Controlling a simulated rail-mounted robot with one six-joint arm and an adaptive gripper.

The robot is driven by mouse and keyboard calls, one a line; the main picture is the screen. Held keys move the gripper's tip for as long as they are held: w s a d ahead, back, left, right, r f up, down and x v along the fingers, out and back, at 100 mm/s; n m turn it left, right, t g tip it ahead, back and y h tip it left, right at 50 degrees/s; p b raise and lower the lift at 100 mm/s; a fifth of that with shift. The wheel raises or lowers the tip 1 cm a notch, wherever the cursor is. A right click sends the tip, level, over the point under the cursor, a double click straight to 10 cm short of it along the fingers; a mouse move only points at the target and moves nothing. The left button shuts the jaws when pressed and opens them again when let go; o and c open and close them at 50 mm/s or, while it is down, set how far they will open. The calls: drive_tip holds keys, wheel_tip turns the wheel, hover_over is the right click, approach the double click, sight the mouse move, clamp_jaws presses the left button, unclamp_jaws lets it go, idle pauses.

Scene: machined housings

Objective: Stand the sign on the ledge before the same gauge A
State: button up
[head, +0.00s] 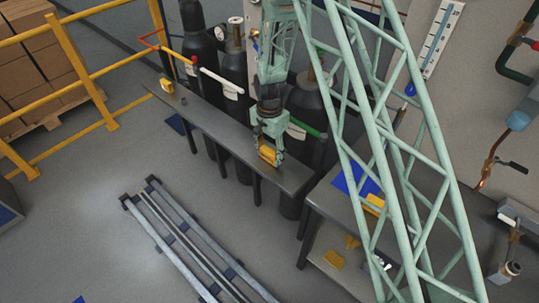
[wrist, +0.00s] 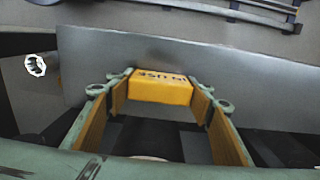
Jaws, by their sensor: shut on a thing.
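My gripper (head: 268,148) is shut on a yellow sign (head: 267,155), at the right part of the long dark ledge (head: 215,130). In the wrist view the sign (wrist: 160,91) sits between the two fingers, with dark lettering on its upper face, and the grey ledge (wrist: 235,85) lies beyond and beneath it. I cannot tell whether the sign touches the ledge. Gas cylinders (head: 232,70) stand behind the ledge. A wall-mounted scale gauge (head: 442,38) is at the upper right. No letter A is readable on any gauge.
Another small yellow item (head: 166,86) is at the ledge's left end. A workbench (head: 322,200) at right bears a blue mat (head: 350,178) and a yellow piece (head: 375,203). Yellow pieces (head: 333,259) lie on its lower shelf. Rails (head: 195,245) lie on the floor; a yellow railing (head: 75,65) stands left.

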sight(269, 151)
drive_tip(key=shift+f, duration=0.15)
drive_tip(key=o, duration=0.8)
drive_tip(key=shift+o, duration=0.2)
drive_tip(key=shift+r, duration=0.25)
wheel_tip(269, 151, up, 11)
drive_tip(key=shift+f, duration=0.1)
drive_tip(key=shift+r, duration=0.5)
idle(0.9)
